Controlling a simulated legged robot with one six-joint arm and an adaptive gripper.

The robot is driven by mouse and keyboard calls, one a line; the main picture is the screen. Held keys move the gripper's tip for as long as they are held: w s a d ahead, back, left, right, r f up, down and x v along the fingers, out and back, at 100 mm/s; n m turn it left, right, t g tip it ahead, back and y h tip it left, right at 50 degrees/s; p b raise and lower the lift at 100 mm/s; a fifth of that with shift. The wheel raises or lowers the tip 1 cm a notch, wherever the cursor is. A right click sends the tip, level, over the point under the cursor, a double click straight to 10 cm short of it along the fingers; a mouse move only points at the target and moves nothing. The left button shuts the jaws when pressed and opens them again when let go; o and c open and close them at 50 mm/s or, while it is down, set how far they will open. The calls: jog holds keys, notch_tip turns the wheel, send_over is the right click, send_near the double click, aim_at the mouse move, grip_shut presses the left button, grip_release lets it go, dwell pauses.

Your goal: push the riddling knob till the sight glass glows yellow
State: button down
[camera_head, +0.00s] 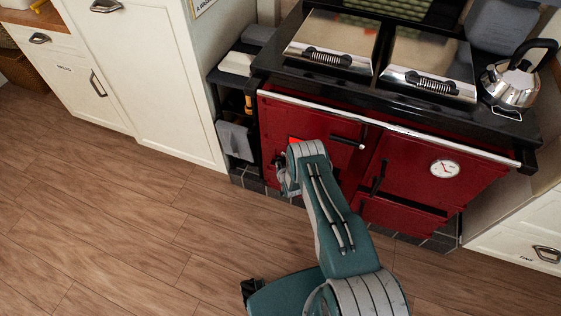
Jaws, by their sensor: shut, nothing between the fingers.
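The red range cooker (440,185) stands against the back wall. A small bright orange-red patch (295,139) shows on its left door, just above the end of my arm; it looks like the sight glass, not yellow. I cannot make out the riddling knob; my arm covers part of the cooker's lower left front. My gripper (284,183) shows only in part, beyond my wrist, in front of the cooker's left side. It is shut and holds nothing. Whether it touches the cooker cannot be told.
A steel rail (440,138) runs along the cooker's front edge, with black door handles (347,143) below it. A kettle (514,82) stands on top at the right. A dark shelf unit (233,105) with towels adjoins the left side. The wooden floor (130,220) at left is clear.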

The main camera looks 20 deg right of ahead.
jog(key=shift+w+d, duration=0.4)
jog(key=shift+w, duration=0.25)
dwell(1.0)
jog(key=shift+s, duration=0.1)
jog(key=shift+s+a, duration=0.65)
jog(key=shift+s, duration=0.25)
jog(key=shift+s+a, duration=0.65)
jog(key=shift+s, duration=0.2)
jog(key=s+a, duration=0.3)
jog(key=s, duration=0.2)
jog(key=shift+a, duration=0.25)
dwell(0.3)
